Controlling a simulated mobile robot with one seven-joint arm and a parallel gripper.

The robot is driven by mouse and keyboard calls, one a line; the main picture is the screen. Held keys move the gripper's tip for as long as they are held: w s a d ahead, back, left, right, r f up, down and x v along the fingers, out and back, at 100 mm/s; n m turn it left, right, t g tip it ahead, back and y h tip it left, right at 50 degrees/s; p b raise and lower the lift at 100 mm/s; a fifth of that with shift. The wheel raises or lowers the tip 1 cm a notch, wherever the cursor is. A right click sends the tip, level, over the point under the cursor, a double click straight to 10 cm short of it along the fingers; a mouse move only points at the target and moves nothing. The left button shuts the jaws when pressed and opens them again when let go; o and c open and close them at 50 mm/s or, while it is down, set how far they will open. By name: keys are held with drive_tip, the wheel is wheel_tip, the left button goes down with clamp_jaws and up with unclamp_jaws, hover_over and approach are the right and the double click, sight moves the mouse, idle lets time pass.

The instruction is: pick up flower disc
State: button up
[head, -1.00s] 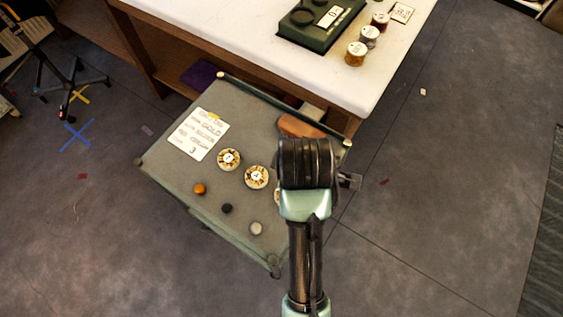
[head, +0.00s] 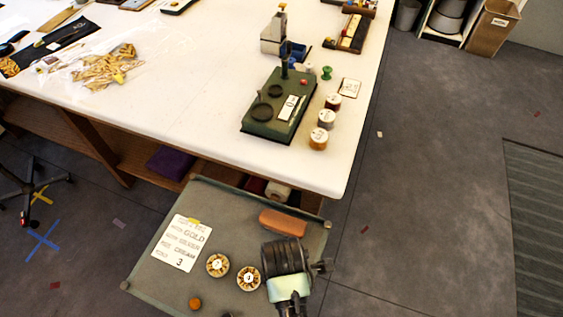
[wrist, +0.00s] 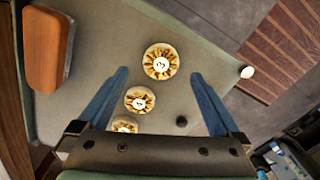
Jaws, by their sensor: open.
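Three round cream flower discs with brown-gold petals and numbered white centres lie in a row on the grey-green stand. The wrist view shows the farthest disc (wrist: 160,62), a middle disc (wrist: 139,100) and a near disc (wrist: 125,125) partly hidden by my gripper's body. The head view shows a left disc (head: 217,265) and another disc (head: 249,278) beside my wrist; the third is hidden there. My gripper (wrist: 160,75) is open and empty, pointing down over the discs. In the wrist view the farthest disc appears between and slightly beyond the blue fingertips; the height gap is unclear.
The stand also bears a terracotta block (head: 283,222), a lettered card (head: 181,243), an orange ball (head: 195,304) and a dark ball (wrist: 181,121). A white ball (wrist: 247,72) shows near its edge. The white table (head: 200,100) stands behind, bearing a green device (head: 270,118) and spools (head: 318,138).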

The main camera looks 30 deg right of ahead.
drive_tip(key=shift+a+f+p, duration=0.1)
drive_tip(key=shift+f+p, duration=0.2)
drive_tip(key=shift+f, duration=2.25)
drive_tip(key=shift+s, duration=0.1)
drive_tip(key=c, duration=1.3)
